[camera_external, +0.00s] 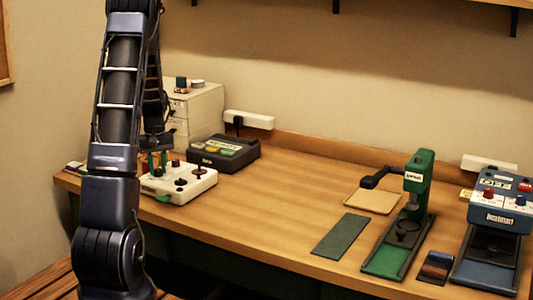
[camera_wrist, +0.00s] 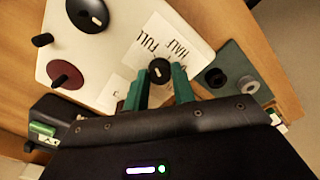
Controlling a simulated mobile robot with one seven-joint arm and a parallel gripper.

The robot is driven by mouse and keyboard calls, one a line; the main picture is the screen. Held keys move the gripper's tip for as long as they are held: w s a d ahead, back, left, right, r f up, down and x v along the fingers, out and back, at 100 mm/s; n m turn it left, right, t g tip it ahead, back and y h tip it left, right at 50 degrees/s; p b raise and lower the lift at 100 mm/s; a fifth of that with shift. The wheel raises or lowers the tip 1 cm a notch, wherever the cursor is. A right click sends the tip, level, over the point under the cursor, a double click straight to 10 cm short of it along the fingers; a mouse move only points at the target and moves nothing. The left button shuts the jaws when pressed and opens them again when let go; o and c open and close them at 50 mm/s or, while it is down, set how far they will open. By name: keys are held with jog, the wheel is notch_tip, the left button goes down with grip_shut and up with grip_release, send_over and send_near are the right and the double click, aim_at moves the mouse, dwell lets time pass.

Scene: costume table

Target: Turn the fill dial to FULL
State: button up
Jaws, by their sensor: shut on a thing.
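The white control box (camera_external: 185,186) stands at the left end of the table. In the wrist view its white top (camera_wrist: 120,62) fills the upper left, with printed words FULL and HALF beside a small black fill dial (camera_wrist: 160,68). A third label is mostly hidden by a finger. The dial has a small pale mark, but where it points is hard to tell. My gripper (camera_wrist: 161,88) has its two green fingers closed on the dial, one on each side. In the external view my gripper (camera_external: 157,162) is over the box's back left part, partly hidden by my arm.
A dark button device (camera_external: 224,152) stands close behind. A green press (camera_external: 418,180) and a blue machine (camera_external: 500,205) stand right.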

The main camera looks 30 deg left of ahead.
aim_at(155, 170)
dwell(0.4)
jog(key=o, duration=1)
notch_tip(155, 170, up, 11)
jog(key=shift+f, duration=0.1)
jog(key=shift+d, duration=0.1)
jog(key=s+d+r+m+t, duration=0.1)
jog(key=s+d+r+m, duration=0.1)
jog(key=s+d+r, duration=0.4)
jog(key=s+d+r+m+t, duration=0.1)
jog(key=s+d+r, duration=0.15)
jog(key=d, duration=0.55)
jog(key=s+d+r+m, duration=0.2)
jog(key=s+d+r, duration=0.1)
jog(key=d+r, duration=0.4)
jog(key=s+d+m+t, duration=0.1)
jog(key=s+d, duration=0.3)
jog(key=s, duration=0.2)
jog(key=s+d+m, duration=0.2)
jog(key=s+d, duration=0.3)
jog(key=s, duration=0.1)
jog(key=s+d+m+t, duration=0.1)
jog(key=s+d+m, duration=0.1)
jog(key=s+d, duration=0.2)
jog(key=shift+s+d+f+t, duration=0.1)
jog(key=shift+s+f+t, duration=0.1)
jog(key=shift+s, duration=0.5)
jog(key=shift+s+d+f+t, duration=0.1)
jog(key=shift+s+f, duration=0.1)
jog(key=shift+s, duration=0.5)
